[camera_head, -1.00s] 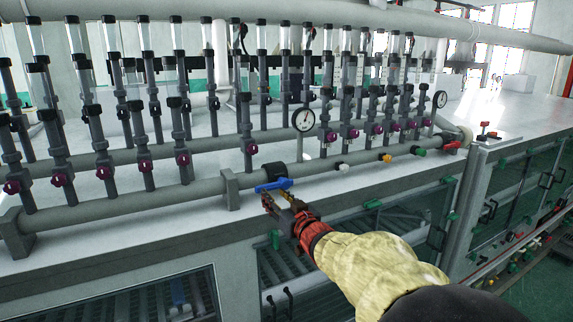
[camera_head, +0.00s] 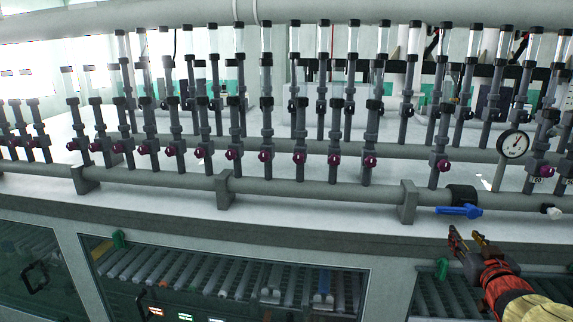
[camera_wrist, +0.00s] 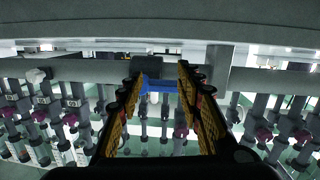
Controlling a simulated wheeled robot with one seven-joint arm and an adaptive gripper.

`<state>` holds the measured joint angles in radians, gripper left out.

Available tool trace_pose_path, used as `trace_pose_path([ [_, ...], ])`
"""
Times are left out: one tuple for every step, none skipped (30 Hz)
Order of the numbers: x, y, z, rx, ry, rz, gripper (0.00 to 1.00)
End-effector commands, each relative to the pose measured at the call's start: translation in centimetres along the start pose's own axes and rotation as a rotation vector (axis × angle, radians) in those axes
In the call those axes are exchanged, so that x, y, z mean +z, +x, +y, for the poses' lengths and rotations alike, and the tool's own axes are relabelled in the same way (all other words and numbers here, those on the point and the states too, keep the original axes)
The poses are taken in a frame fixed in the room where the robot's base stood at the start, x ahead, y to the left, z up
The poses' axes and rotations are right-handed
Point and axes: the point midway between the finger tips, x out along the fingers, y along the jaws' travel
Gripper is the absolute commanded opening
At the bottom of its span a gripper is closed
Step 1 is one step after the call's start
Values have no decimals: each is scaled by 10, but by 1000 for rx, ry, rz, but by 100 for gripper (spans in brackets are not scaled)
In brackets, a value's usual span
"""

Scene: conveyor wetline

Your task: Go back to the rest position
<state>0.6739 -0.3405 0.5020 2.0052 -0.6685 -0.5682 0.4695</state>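My gripper (camera_head: 468,241) is at the lower right in the head view, in front of the bench edge. Its two fingers stand apart with nothing between them. The blue valve handle (camera_head: 459,211) sits on the black valve body of the lower grey pipe, just above and behind the fingertips, with a visible gap. In the wrist view the open fingers (camera_wrist: 158,95) frame the blue handle (camera_wrist: 158,85), which lies beyond the tips along the pipe.
A row of upright tubes with purple knobs (camera_head: 370,162) stands behind the lower pipe (camera_head: 310,191). A pressure gauge (camera_head: 513,144) is at the right. Grey pipe brackets (camera_head: 407,202) stand on the bench edge. Glass-fronted cabinets (camera_head: 225,285) lie below. Space in front of the bench looks clear.

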Motion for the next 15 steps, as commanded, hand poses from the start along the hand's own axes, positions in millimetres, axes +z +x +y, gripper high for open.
trace_pose_path([
  [25,-3,11,44,-6,-77,36],
  [41,-7,18,75,-10,-129,36],
  [60,-15,28,116,-13,-201,36],
  [73,-22,34,146,-14,-254,36],
  [86,-32,39,171,-15,-307,36],
  [102,-44,41,198,-15,-374,36],
  [115,-54,40,212,-15,-425,36],
  [128,-65,36,223,-14,-474,36],
  [144,-80,30,231,-13,-540,36],
  [156,-92,23,233,-10,-588,36],
  [168,-104,15,231,-9,-636,36],
  [182,-121,2,222,-8,-697,36],
  [194,-135,-9,211,-6,-744,36],
  [205,-148,-22,196,-5,-786,36],
  [219,-167,-38,171,-5,-842,36],
])
